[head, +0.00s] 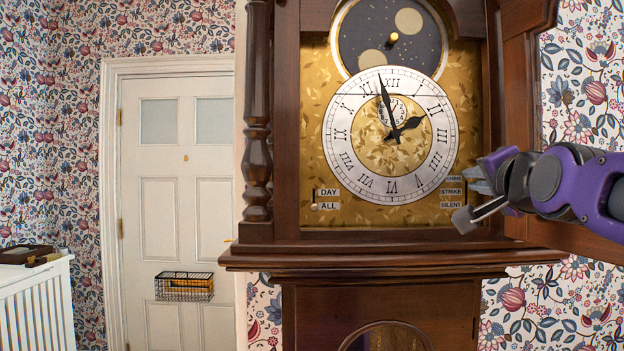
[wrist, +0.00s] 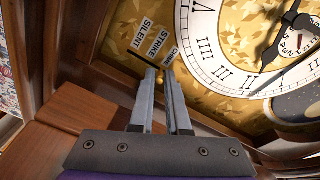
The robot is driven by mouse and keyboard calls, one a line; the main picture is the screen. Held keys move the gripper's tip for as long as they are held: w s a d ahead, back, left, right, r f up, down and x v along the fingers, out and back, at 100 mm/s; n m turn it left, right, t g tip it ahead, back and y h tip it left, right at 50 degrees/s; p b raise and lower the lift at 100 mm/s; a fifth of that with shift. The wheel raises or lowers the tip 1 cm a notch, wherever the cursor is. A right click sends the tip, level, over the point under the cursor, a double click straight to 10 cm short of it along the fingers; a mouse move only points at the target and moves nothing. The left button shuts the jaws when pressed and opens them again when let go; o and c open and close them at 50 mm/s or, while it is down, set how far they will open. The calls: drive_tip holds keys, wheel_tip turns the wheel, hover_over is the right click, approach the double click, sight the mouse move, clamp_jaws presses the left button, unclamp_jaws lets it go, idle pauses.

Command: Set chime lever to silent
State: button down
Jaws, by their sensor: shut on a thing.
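The clock dial (head: 391,178) faces me in its brass plate. At its lower right are the stacked labels CHIME (head: 453,179), STRIKE (head: 451,192) and SILENT (head: 450,204), top to bottom. My gripper (head: 469,180) comes in from the right, its fingertips at about the height of the CHIME label. In the wrist view my fingertips (wrist: 163,74) are close together around a small brass chime lever (wrist: 161,80), mostly hidden between them. The lever is near the CHIME end of the labels. The CHIME label (wrist: 172,60) is partly covered there; SILENT (wrist: 146,25) is clear.
The clock's wooden door (head: 519,100) stands open at the right, close to my arm. DAY and ALL labels (head: 328,199) are at the dial's lower left. The wooden ledge (head: 390,257) runs below the face. A white door (head: 178,200) stands behind at the left.

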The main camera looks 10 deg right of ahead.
idle(0.4)
drive_tip(key=b, duration=0.3)
hover_over(477, 247)
drive_tip(key=shift+w+f, duration=0.15)
drive_tip(key=shift+f, duration=1.1)
drive_tip(key=shift+w+f, duration=0.1)
drive_tip(key=shift+f, duration=1.15)
drive_tip(key=c, duration=1.2)
unclamp_jaws()
drive_tip(key=shift+o, duration=0.2)
drive_tip(key=shift+s+r, duration=0.1)
drive_tip(key=shift+s, duration=0.1)
drive_tip(key=v, duration=1.7)
